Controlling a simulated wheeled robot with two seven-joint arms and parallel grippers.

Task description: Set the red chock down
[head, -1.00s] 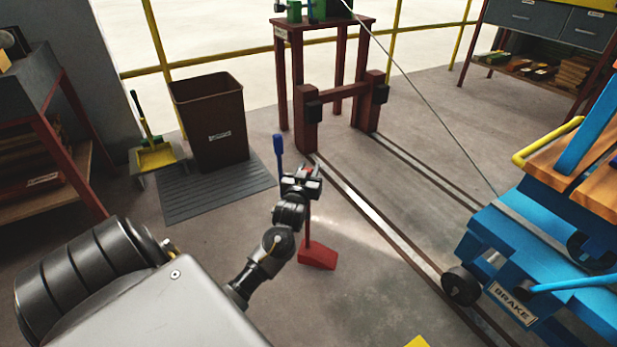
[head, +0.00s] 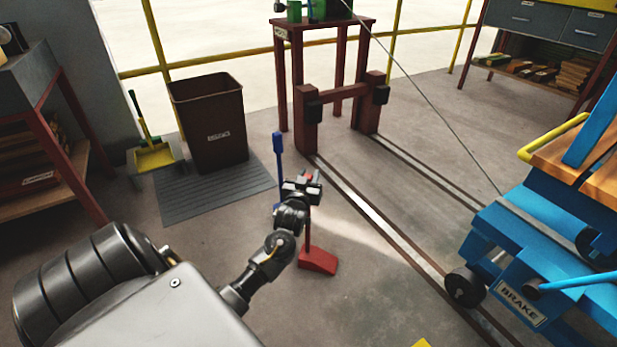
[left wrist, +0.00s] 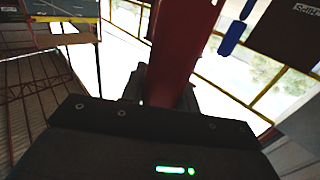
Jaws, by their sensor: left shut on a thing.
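The red chock (head: 318,261) has a wedge foot and a thin upright red handle. In the head view its foot is low over or on the grey floor, left of the rails; I cannot tell whether it touches. My left gripper (head: 304,183) is shut on the top of the handle. In the left wrist view the red handle (left wrist: 180,50) rises between the jaws. My right gripper is not in view.
Two steel rails (head: 385,220) run from the dark red buffer stop (head: 343,95) to the blue cart (head: 545,260) at right. A blue-handled tool (head: 279,160) stands behind my gripper. A brown bin (head: 212,125) and grey mat (head: 205,195) are at left. Floor around the chock is clear.

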